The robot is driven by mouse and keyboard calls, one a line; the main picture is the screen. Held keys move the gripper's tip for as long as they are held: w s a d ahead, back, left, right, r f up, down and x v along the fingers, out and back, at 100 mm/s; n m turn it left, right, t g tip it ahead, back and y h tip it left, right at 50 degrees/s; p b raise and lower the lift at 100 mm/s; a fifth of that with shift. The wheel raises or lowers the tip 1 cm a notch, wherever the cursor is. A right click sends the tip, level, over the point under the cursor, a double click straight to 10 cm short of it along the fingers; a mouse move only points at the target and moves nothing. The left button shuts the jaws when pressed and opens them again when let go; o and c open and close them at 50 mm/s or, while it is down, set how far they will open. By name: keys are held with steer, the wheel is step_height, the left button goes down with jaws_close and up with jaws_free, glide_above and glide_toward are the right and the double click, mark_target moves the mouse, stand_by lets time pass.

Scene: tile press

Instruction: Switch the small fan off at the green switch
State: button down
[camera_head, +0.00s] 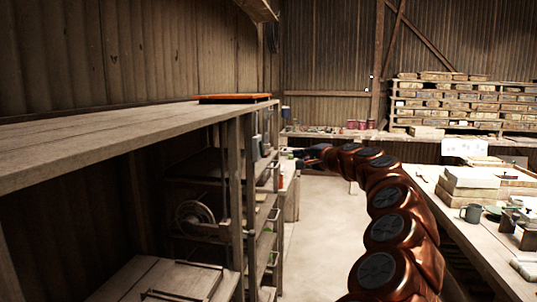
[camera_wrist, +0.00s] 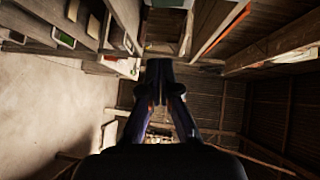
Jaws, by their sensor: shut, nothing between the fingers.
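My gripper (camera_head: 308,157) is shut and empty, at the end of my arm, held out over the aisle just right of the wooden shelf unit. In the wrist view its fingers (camera_wrist: 160,72) meet at the middle. I cannot pick out the small fan for certain; a round, wheel-like thing (camera_head: 194,218) stands inside the shelf unit, too dark to name. No green switch is clear in the head view. Small green patches show at the upper left of the wrist view, too small to tell what they are.
The wooden shelf unit (camera_head: 110,145) fills the left, with an orange flat thing (camera_head: 232,98) on top. A long workbench (camera_head: 478,232) on the right bears blocks and a grey mug (camera_head: 471,213). The floor (camera_head: 322,225) between them is clear. Stacked bricks stand at the back right.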

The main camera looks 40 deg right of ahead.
steer(key=shift+w+a, duration=0.1)
steer(key=shift+w, duration=0.1)
steer(key=p, duration=0.3)
glide_toward(262, 148)
steer(key=shift+w+d+f, duration=0.9)
steer(key=shift+w+d, duration=1.15)
steer(key=shift+d, duration=0.8)
steer(key=w+a, duration=0.1)
steer(key=w+a+p, duration=0.1)
steer(key=w, duration=0.1)
steer(key=shift+w+a+f, duration=0.1)
steer(key=shift+a+f, duration=0.05)
steer(key=shift+f, duration=0.15)
